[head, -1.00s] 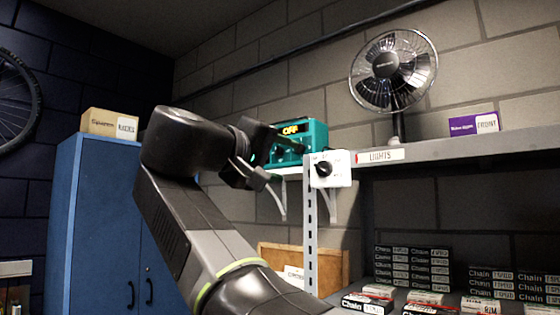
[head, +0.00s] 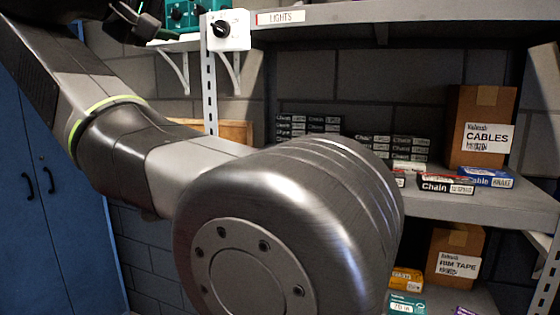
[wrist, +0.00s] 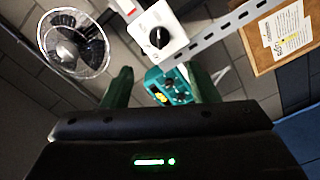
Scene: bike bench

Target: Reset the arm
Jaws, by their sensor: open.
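My gripper (head: 137,22) shows at the top left of the head view, partly cut off by the upper edge. In the wrist view my gripper (wrist: 160,82) has its two fingers apart with nothing held between them. Beyond the fingers is a teal device (wrist: 172,84), which also shows partly in the head view (head: 180,14). A white switch box (wrist: 158,34) with a black knob is near it; in the head view this box (head: 229,30) is on the shelf upright. My arm is bent, its large joint filling the lower middle of the head view.
A shelf edge (head: 340,14) labelled LIGHTS runs along the top. Chain boxes (head: 447,185), a cables carton (head: 487,110) and a rim tape carton (head: 455,240) are on the right shelves. A blue cabinet (head: 45,230) stands left. A fan (wrist: 72,45) shows in the wrist view.

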